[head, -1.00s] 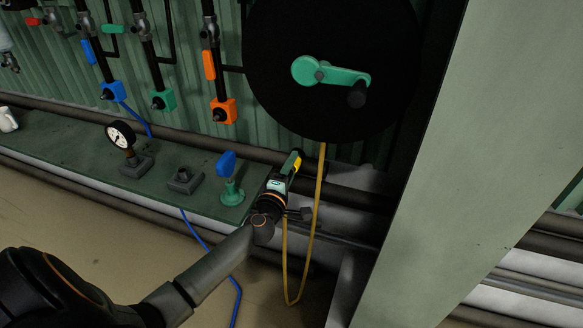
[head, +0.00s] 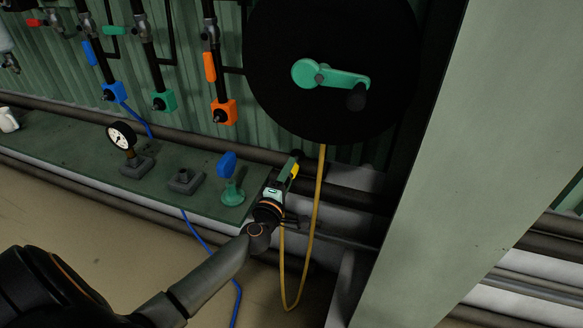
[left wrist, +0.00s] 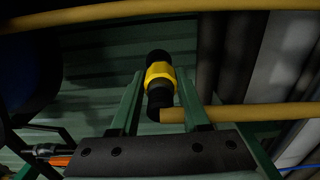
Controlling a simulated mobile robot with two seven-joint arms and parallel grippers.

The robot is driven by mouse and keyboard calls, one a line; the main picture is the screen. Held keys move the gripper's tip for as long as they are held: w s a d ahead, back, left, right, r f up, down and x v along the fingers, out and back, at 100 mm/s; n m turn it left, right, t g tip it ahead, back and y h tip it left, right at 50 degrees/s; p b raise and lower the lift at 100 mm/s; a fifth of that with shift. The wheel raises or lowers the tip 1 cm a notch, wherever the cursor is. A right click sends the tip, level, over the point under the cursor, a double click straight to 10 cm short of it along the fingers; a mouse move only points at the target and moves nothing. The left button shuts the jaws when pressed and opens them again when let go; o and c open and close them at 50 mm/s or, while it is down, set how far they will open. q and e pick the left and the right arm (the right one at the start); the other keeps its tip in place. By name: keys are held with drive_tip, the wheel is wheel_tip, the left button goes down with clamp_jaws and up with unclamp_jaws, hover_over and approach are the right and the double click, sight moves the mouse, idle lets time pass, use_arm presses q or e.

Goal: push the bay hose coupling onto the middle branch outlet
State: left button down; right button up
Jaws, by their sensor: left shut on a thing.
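My left gripper (head: 289,172) is shut on the hose coupling, in front of the wall below the reel. The coupling (left wrist: 159,77) is black with a yellow collar and sits between the two green fingers in the left wrist view. Its yellow hose (head: 318,210) hangs in a loop from the reel. The green outlet (head: 163,100) is the middle one of three coloured outlets, between the blue outlet (head: 113,92) and the orange outlet (head: 223,111). It is up and left of my gripper, well apart from the coupling. My right gripper is not in view.
A large black reel (head: 285,100) with a green crank (head: 332,75) is above my gripper. On the green ledge (head: 75,146) stand a gauge (head: 121,136), a grey block (head: 184,180) and a blue-handled green fitting (head: 232,190). A pale column (head: 450,150) is at right.

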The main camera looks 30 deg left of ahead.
use_arm(q)
drive_tip(key=shift+s+r, duration=0.1)
drive_tip(key=shift+s, duration=0.25)
drive_tip(key=shift+s+d, duration=0.1)
drive_tip(key=shift+p+v, duration=0.55)
drive_tip(key=shift+v, duration=2.5)
drive_tip(key=shift+r, duration=0.1)
